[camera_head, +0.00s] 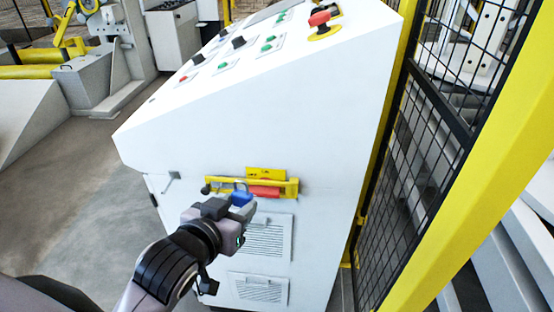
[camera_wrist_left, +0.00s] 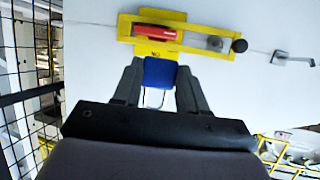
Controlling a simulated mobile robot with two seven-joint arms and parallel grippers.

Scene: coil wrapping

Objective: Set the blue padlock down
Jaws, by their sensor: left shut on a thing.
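The blue padlock (camera_wrist_left: 159,72) is held between the two fingers of my left gripper (camera_wrist_left: 157,92), with its shackle pointing back toward the wrist. In the head view the padlock (camera_head: 241,198) shows as a small blue block at the tips of my left gripper (camera_head: 230,205). The gripper is shut on it, just in front of the yellow bracket (camera_head: 292,188) on the white cabinet's side. I cannot tell whether the padlock touches the bracket. A red part (camera_head: 264,191) sits in the bracket. My right gripper is not in view.
The white control cabinet (camera_head: 320,130) has buttons and a red emergency stop (camera_head: 319,18) on its sloped top. A black mesh fence with a yellow post (camera_head: 470,170) stands close on the right. Grey floor (camera_head: 80,190) is open on the left.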

